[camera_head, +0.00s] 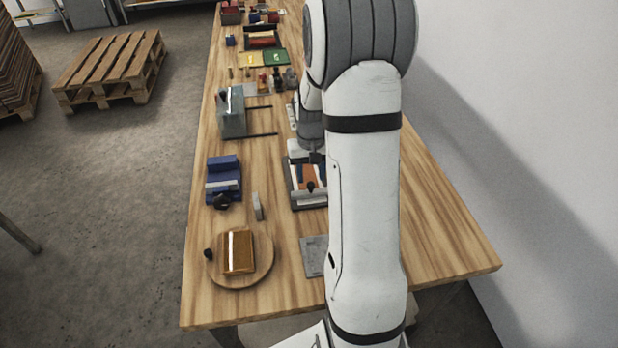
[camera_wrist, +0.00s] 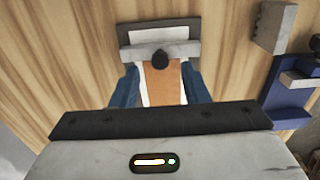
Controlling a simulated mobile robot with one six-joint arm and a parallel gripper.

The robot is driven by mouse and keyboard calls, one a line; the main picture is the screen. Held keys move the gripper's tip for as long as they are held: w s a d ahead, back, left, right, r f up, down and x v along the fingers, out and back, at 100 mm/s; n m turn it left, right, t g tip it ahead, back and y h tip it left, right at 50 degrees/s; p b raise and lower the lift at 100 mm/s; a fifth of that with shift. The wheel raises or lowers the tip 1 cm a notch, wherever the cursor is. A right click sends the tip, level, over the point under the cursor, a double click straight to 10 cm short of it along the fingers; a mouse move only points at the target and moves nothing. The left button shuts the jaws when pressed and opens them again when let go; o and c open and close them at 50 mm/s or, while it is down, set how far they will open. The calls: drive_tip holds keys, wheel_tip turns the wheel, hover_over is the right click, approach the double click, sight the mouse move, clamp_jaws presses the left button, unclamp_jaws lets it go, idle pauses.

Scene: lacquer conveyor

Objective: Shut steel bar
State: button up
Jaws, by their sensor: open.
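The steel bar (camera_wrist: 185,48) is a grey crosspiece with a black knob (camera_wrist: 160,61) at its middle, in the wrist view. It lies across a dark-edged plate (camera_wrist: 187,25) with a white sheet and a brown-orange strip (camera_wrist: 162,88). The knob also shows in the head view (camera_head: 310,187), beside my forearm, which hides part of this fixture. My gripper (camera_wrist: 161,72) points at the fixture with two blue fingers apart, one each side of the strip, tips just short of the bar. It looks empty; whether a finger touches the bar cannot be told.
A blue vise-like block (camera_head: 224,178), a small grey block (camera_head: 257,206) and a round wooden board (camera_head: 262,270) with an amber block (camera_head: 238,252) stand to the left. A grey plate (camera_head: 313,257) lies nearer. A grey box with rods (camera_head: 231,115) stands farther back.

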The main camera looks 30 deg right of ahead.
sight(311, 189)
drive_tip(key=shift+f, duration=1.3)
clamp_jaws()
drive_tip(key=shift+a, duration=0.1)
